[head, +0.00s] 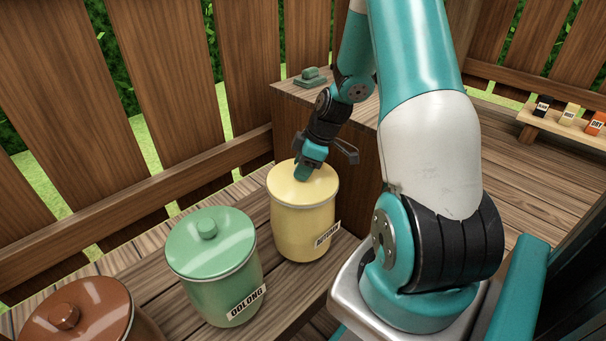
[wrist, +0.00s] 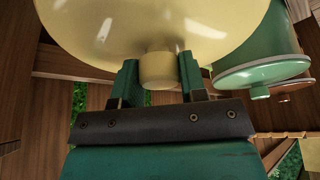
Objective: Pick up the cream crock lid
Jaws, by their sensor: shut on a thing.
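The cream crock lid (head: 322,188) sits on the cream crock (head: 304,233), which stands upright on the wooden bench and bears a partly readable label. In the wrist view the pale lid (wrist: 110,30) fills the top, with its round knob (wrist: 158,70) between my two fingers. My gripper (head: 304,172) reaches down onto the lid from above, and its fingers show on either side of the knob in the wrist view (wrist: 158,82). It is shut on the knob. In the head view the gripper hides the knob. I see no clear gap between lid and crock.
A green crock labelled OOLONG (head: 213,268) stands just left of the cream one, and a brown crock (head: 85,312) is farther left. A wooden block (head: 370,180) rises close behind and right. A plank fence (head: 130,90) runs behind. Small labelled boxes (head: 570,113) stand far right.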

